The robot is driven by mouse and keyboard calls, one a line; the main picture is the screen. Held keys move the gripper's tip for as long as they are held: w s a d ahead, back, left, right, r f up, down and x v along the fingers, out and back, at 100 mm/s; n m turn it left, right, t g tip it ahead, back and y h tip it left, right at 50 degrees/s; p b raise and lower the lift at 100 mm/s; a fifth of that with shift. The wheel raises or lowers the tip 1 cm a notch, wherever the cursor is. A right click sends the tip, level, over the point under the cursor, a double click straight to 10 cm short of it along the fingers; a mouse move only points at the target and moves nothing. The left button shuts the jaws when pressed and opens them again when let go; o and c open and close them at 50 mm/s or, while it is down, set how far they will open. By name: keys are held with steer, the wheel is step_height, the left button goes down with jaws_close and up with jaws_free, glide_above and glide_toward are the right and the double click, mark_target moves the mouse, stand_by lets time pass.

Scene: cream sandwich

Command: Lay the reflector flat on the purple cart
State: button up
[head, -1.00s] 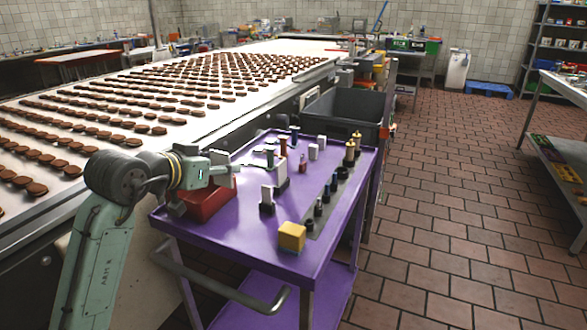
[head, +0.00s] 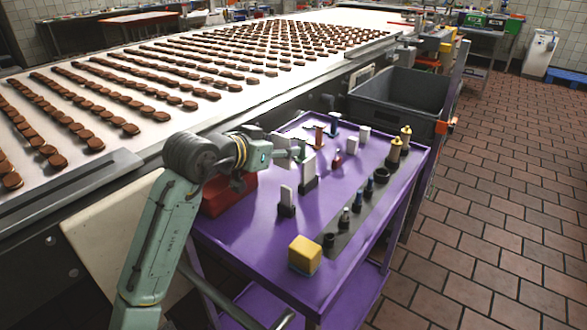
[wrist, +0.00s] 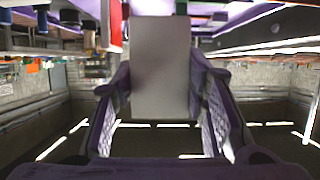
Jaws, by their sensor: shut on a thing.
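My gripper (wrist: 160,125) is shut on a plain grey rectangular plate, which I take to be the reflector (wrist: 160,70). In the wrist view it stands between the two dark fingers with a broad face towards the camera. In the head view my gripper (head: 298,150) is over the back left part of the purple cart (head: 262,225). A pale upright plate (head: 309,163) with a dark foot shows at its fingertips; I cannot tell whether this is the held one or whether it touches the cart.
A red box (head: 228,195) sits under my wrist. Small upright pale pieces, a yellow block (head: 305,254) and a dark strip (head: 357,218) with several pegs occupy the cart. Its front left top is bare. A conveyor (head: 130,150) with biscuits runs behind; a dark bin (head: 400,97) stands beyond.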

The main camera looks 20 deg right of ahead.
steer(key=shift+f+p, duration=0.35)
steer(key=shift+f, duration=2.7)
steer(key=shift+f, duration=0.15)
steer(key=o, duration=0.5)
steer(key=shift+f, duration=0.1)
steer(key=shift+o, duration=0.8)
